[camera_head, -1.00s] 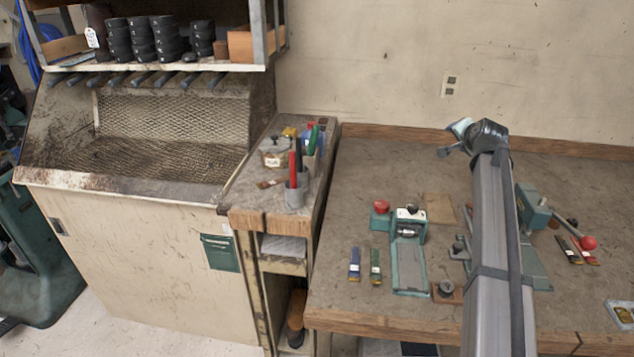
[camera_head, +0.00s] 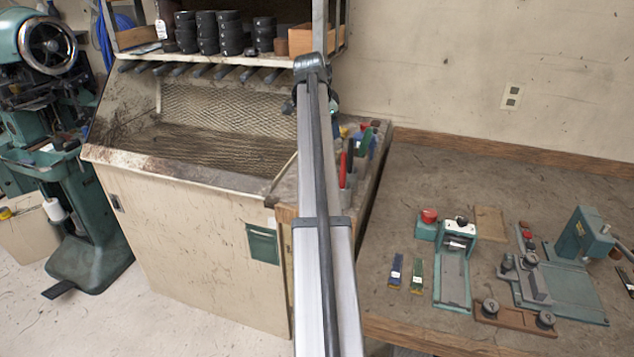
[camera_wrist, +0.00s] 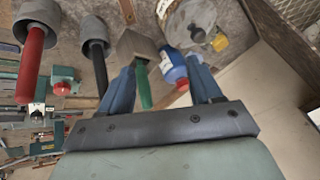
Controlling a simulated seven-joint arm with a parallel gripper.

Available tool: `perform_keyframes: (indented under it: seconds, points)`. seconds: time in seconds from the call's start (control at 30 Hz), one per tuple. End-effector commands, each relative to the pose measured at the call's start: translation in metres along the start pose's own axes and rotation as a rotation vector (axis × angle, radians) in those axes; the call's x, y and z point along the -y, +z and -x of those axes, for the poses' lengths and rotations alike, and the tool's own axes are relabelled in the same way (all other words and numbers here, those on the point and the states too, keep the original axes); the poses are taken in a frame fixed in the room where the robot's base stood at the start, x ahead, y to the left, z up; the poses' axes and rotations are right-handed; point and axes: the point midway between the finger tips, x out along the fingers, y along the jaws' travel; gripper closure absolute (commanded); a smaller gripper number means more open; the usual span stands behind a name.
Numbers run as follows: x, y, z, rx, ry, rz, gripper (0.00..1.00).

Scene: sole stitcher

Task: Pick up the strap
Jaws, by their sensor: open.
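I cannot make out a thing that is surely the strap. A narrow blue strip (camera_head: 396,269) and a narrow green strip (camera_head: 417,275), both with white labels, lie on the right bench in the head view, well right of my arm. My gripper (camera_wrist: 160,75) is open, with its two blue fingers apart in the wrist view. A green-handled tool (camera_wrist: 142,85) and a blue bottle (camera_wrist: 176,68) appear between or behind the fingers; I cannot tell whether they touch. In the head view my arm mostly hides the gripper over the narrow side bench.
Cups with a red-handled tool (camera_wrist: 32,62) and a black-handled tool (camera_wrist: 98,65) stand near the fingers. Green fixtures (camera_head: 455,262) and a lever press (camera_head: 585,235) stand on the right bench (camera_head: 440,170). A hooded cabinet (camera_head: 190,240) is at left.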

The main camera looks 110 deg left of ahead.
Motion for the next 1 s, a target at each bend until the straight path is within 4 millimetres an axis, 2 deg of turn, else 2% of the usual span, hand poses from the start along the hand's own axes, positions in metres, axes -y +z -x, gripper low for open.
perform_keyframes:
  seconds: [0.03,0.1,0.2,0.3,0.43,0.57,1.0]
  points:
    - [0.008,0.024,0.002,0.008,0.05,0.013,0.36]
    - [0.009,0.05,0.004,0.015,0.126,0.026,0.36]
    - [0.008,0.076,0.007,0.02,0.213,0.038,0.36]
    - [0.006,0.091,0.009,0.023,0.264,0.045,0.36]
    - [0.003,0.098,0.007,0.024,0.289,0.049,0.36]
    - [-0.001,0.098,-0.004,0.025,0.291,0.049,0.36]
    - [-0.019,0.1,-0.067,0.026,0.288,0.049,0.36]
